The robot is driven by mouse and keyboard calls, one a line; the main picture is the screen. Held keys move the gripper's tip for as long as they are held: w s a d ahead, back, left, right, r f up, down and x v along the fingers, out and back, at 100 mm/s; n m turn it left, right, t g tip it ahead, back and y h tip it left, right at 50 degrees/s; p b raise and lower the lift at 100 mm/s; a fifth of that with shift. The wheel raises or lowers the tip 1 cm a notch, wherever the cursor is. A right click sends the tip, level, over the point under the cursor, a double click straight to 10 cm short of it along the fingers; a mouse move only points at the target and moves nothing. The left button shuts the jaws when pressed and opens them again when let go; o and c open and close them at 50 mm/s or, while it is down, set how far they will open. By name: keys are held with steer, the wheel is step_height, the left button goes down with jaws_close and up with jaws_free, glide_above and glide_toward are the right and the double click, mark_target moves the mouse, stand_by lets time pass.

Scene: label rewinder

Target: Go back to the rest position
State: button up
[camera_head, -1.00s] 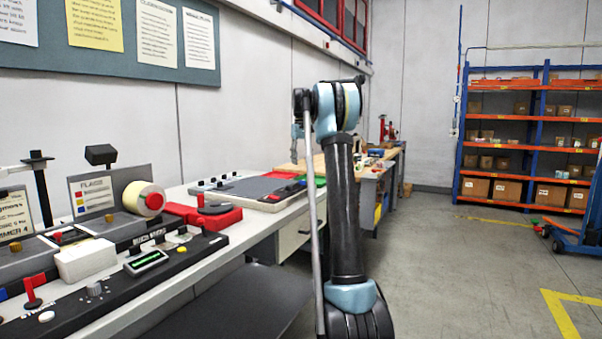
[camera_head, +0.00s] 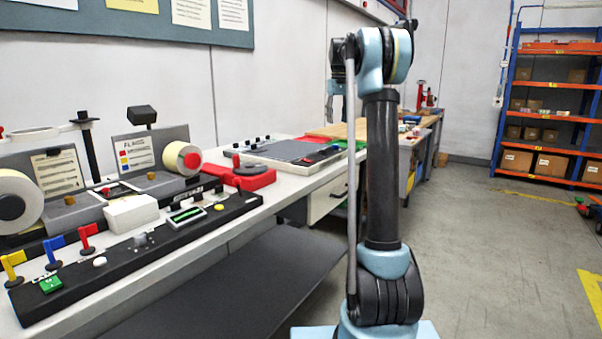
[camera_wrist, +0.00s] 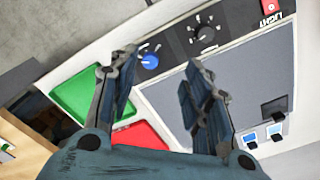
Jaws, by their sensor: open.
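My gripper (camera_wrist: 160,78) is open in the wrist view, with nothing between its fingers. Below it are a flat grey panel (camera_wrist: 236,82), a green tray (camera_wrist: 88,95) and a red tray (camera_wrist: 143,136). A blue knob (camera_wrist: 150,61) and a black knob (camera_wrist: 206,33) lie past the fingertips. I cannot tell the height of the fingers above these. In the head view my arm stands upright right of the bench, and its upper part hides most of the gripper.
The bench (camera_head: 130,255) along the wall carries a label roll (camera_head: 183,160), a white box (camera_head: 131,213), a red fixture (camera_head: 246,177) and a black control strip with coloured levers. Blue-orange shelving (camera_head: 553,99) stands at the back right.

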steer(key=s+f+m+t, duration=0.1)
steer(key=s+f, duration=0.4)
steer(key=s, duration=0.9)
steer(key=s+f, duration=0.4)
steer(key=s, duration=1.1)
steer(key=s+f+m+t, duration=0.1)
steer(key=s+f, duration=2.2)
steer(key=f, duration=0.1)
steer(key=shift+s+f, duration=0.15)
steer(key=shift+s, duration=0.05)
steer(key=shift+w+f, duration=0.2)
steer(key=shift+w, duration=0.25)
